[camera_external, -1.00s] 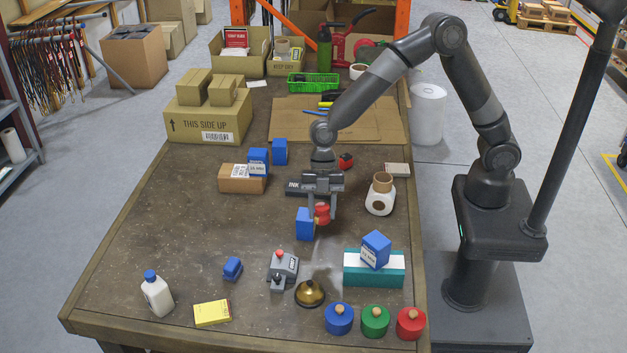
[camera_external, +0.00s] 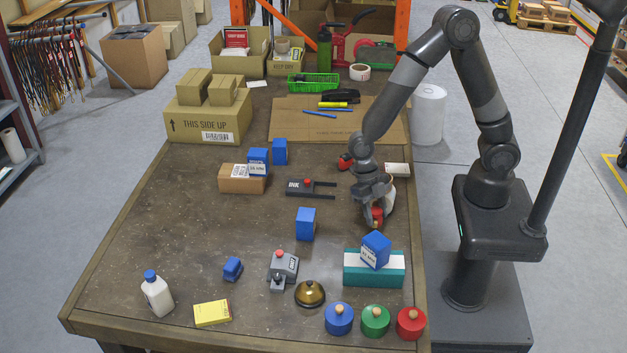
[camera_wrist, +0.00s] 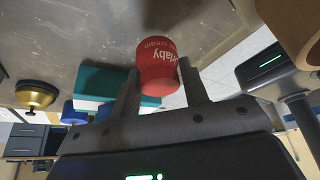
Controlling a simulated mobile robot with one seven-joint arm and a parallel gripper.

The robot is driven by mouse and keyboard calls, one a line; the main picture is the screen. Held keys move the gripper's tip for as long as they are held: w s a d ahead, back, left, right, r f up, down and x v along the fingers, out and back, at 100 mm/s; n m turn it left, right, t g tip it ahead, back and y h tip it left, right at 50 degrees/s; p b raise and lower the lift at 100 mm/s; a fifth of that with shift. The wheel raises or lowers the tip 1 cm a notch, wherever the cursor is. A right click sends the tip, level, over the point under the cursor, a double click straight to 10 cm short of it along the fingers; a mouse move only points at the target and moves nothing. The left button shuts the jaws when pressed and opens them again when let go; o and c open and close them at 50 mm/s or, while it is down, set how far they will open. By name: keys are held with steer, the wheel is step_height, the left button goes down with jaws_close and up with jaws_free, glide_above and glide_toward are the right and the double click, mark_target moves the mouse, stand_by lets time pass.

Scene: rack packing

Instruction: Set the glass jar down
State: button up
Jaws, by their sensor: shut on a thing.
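A small red jar (camera_external: 377,217) with white lettering is between the fingers of my gripper (camera_external: 373,207), over the right side of the table. In the wrist view the red jar (camera_wrist: 157,62) sits between the two fingertips of my gripper (camera_wrist: 163,85), which are shut on it. It looks opaque, so I cannot tell whether it is glass. I cannot tell whether its base touches the tabletop (camera_external: 190,260).
A cream-white container (camera_external: 391,198) stands close behind my gripper, partly hidden. In front is a teal-and-white box (camera_external: 372,279) with a blue box (camera_external: 376,249) on it. Another blue box (camera_external: 305,224) stands to the left. The table's right edge is near.

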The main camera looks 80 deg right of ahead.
steer(key=shift+f, duration=2.05)
steer(key=shift+f, duration=0.15)
steer(key=o, duration=1)
steer(key=shift+o, duration=0.2)
